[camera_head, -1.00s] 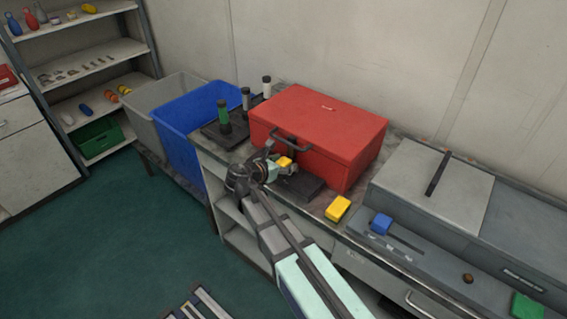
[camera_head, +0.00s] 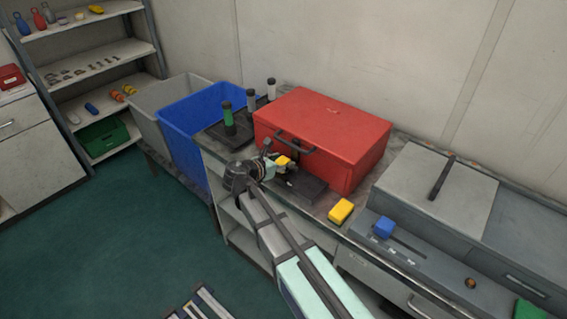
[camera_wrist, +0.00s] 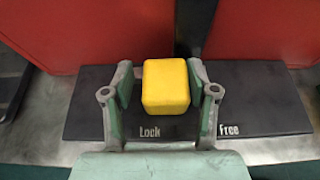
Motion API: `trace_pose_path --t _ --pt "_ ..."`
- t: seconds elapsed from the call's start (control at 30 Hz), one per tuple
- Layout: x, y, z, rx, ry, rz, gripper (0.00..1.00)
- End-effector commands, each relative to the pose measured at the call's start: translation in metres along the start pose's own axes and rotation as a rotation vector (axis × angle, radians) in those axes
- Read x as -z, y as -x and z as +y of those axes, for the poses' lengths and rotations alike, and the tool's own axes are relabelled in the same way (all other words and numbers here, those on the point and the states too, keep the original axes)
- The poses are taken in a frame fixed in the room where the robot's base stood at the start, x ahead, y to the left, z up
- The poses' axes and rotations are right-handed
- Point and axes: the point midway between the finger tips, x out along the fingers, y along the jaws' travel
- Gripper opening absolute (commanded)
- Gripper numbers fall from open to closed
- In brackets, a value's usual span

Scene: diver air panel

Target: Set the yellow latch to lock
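The yellow latch (camera_wrist: 166,85) is a block-shaped knob on a dark base plate (camera_wrist: 265,90). In the wrist view it stands just behind the word "Lock", left of the word "Free". My gripper (camera_wrist: 160,88) has one finger on each side of it. The right finger is close against the latch or touching it, and a narrow gap shows at the left finger. In the head view the latch (camera_head: 284,160) shows at my gripper (camera_head: 280,166), in front of the red box; its lower part is hidden.
The red box (camera_head: 325,130) with a dark handle stands right behind the latch. A separate yellow block (camera_head: 341,211) lies to the right on the counter, near a grey panel with a blue knob (camera_head: 384,228). Upright dark-capped handles (camera_head: 228,118) and a blue bin (camera_head: 185,135) are to the left.

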Motion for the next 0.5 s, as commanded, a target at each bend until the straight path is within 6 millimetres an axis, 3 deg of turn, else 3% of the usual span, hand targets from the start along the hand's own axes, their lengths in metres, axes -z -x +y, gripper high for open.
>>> trace_pose_path --t 0.33,0.5 --pt "0.0 0.001 -0.001 0.003 0.0 0.001 0.69" --pt "0.0 0.014 -0.001 0.002 0.0 0.001 0.69"
